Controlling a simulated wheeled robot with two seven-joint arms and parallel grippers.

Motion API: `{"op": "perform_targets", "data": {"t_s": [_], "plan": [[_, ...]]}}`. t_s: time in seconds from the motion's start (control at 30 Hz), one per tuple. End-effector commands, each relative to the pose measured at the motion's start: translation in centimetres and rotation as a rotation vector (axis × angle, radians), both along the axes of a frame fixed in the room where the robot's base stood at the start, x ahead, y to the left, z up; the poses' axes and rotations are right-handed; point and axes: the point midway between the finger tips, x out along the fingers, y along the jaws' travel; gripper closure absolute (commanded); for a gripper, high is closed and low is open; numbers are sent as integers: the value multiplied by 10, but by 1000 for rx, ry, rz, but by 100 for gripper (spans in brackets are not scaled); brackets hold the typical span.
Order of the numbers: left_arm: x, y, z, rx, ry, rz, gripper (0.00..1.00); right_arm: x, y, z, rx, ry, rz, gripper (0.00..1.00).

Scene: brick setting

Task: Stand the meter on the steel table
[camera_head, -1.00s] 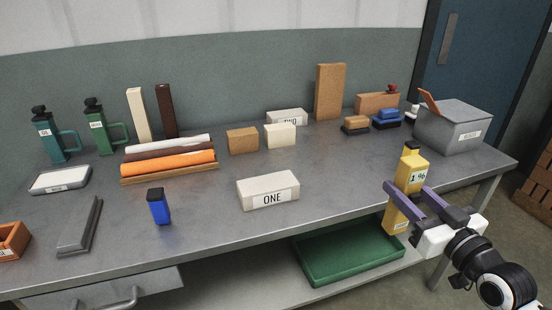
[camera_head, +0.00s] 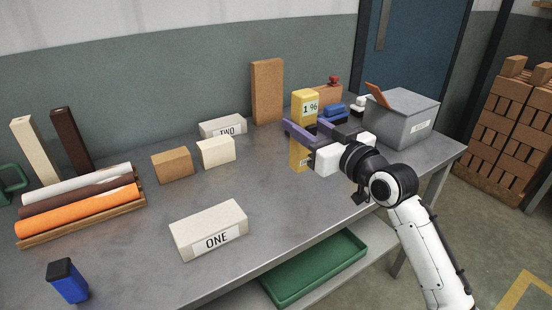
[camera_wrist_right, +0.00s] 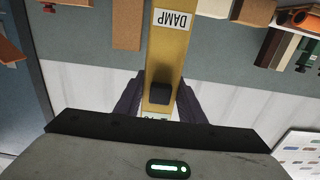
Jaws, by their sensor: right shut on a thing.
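The meter (camera_head: 304,104) is a yellow upright block with a "1 %" display. Its lower part shows below my gripper fingers, and a "DAMP" label and a black end show in the right wrist view (camera_wrist_right: 168,45). My right gripper (camera_head: 300,131) is shut on the meter around its middle and holds it over the right part of the steel table (camera_head: 262,205). I cannot tell whether its base touches the tabletop. My left gripper is not in view.
A grey bin (camera_head: 405,118) stands right of my gripper. Behind the meter are a blue-handled item (camera_head: 333,111) and a tall brown board (camera_head: 267,92). A block marked ONE (camera_head: 208,230) sits to the front left. The tabletop between it and the meter is clear.

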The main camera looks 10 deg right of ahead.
Motion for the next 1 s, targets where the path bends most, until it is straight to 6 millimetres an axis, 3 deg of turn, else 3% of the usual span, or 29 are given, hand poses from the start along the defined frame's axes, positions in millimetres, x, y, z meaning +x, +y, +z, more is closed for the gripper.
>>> {"op": "perform_targets", "data": {"t_s": [0.1, 0.27, 0.5, 0.97, 1.0], "plan": [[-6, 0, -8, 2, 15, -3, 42, 0, 0, -22, 2, 1, 0, 92], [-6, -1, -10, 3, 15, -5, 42, 0, 0, -37, 1, -1, 0, 92], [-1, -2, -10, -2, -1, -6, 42, 0, 0, -75, 1, 0, -1, 92], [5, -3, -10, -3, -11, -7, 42, 0, -1, -85, 0, -3, -1, 92], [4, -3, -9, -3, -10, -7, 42, 0, 0, -85, 0, -1, -1, 59]]}}
